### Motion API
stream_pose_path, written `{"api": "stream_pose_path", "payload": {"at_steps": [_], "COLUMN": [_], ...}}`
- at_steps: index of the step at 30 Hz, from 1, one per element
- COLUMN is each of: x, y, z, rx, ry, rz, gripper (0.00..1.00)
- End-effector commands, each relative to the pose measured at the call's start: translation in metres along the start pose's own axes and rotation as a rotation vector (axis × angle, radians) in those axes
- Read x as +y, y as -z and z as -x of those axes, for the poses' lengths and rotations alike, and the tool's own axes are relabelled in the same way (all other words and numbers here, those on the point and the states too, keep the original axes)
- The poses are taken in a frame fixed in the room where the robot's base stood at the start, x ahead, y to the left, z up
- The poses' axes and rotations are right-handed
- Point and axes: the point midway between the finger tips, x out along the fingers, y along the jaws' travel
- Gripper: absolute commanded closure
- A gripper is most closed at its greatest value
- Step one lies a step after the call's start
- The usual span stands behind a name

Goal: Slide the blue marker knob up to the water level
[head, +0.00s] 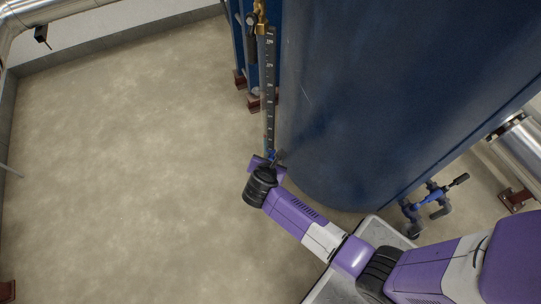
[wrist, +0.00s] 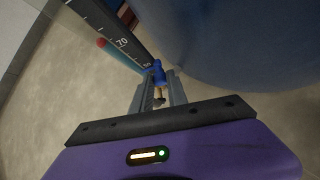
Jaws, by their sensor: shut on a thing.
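The blue marker knob (wrist: 158,73) shows between my gripper's two fingers in the wrist view, low on the dark graduated scale. My gripper (wrist: 158,94) is shut on the knob. In the head view my gripper (head: 270,160) is at the lower end of the scale (head: 270,85), and only a bit of blue shows there. The scale also appears in the wrist view (wrist: 108,27), with the mark 70 readable near the knob. A red piece (wrist: 101,43) sits beside the scale. I cannot make out the water level clearly.
A large blue tank (head: 370,90) stands close to the right of the scale. Brass fittings (head: 260,15) are at the scale's top. A blue-handled valve (head: 432,198) is at the tank's lower right. The floor to the left (head: 120,150) is clear.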

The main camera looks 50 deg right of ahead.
Motion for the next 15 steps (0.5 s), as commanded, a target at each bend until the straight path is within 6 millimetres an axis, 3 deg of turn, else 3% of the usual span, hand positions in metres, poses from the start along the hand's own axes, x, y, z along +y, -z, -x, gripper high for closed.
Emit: {"api": "stream_pose_path", "payload": {"at_steps": [15], "x": [0.0016], "y": [-0.0065], "z": [0.0069], "rx": [0.000], "ry": [0.001], "rz": [0.000], "gripper": [1.00]}}
